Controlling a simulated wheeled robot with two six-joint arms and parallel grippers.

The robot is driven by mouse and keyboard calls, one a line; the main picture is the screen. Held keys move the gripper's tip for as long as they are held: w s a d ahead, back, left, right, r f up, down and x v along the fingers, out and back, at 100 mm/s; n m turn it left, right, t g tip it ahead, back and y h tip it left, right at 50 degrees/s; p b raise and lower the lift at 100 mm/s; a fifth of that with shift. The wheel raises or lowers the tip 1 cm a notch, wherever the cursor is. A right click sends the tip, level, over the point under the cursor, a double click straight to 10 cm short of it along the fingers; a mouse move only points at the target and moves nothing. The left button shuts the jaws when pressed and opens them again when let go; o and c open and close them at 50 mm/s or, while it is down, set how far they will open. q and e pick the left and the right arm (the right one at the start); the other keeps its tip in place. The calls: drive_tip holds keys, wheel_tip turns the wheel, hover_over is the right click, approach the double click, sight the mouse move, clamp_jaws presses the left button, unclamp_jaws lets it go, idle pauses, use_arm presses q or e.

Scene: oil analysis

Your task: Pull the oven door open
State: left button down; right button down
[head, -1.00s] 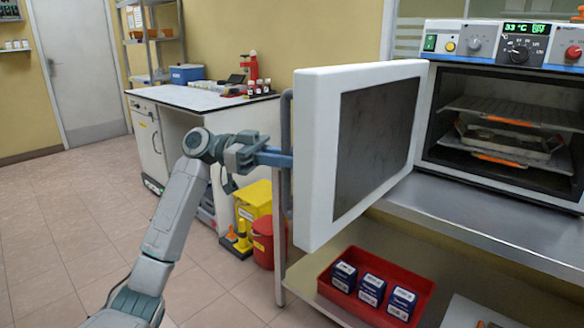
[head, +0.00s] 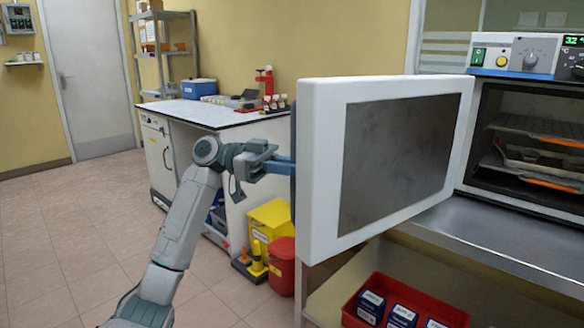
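The oven door (head: 318,160) is white with a dark window (head: 398,155). It stands swung wide open, its inner face toward me. The oven's chamber (head: 535,140) shows at the right, with wire racks and a tray inside. My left gripper (head: 282,165) is at the door's free edge, on its outer side. Its blue fingers reach the dark handle (head: 293,130), which is mostly hidden behind the door edge. Whether the fingers are closed around it I cannot tell. My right gripper is not in view.
A steel bench (head: 500,235) carries the oven. A red bin (head: 350,318) with blue-and-white boxes sits on the shelf below. A yellow container (head: 268,220) and a red bucket (head: 281,262) stand under the door's left side. The floor at the left is clear.

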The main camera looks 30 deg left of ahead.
use_arm(q)
drive_tip(key=c, duration=1.6)
unclamp_jaws()
drive_tip(key=shift+c, duration=0.2)
drive_tip(key=shift+o, duration=1.2)
drive_tip(key=shift+w+d, duration=0.1)
drive_tip(key=shift+d, duration=0.1)
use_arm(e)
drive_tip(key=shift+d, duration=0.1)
use_arm(q)
drive_tip(key=shift+a, duration=0.1)
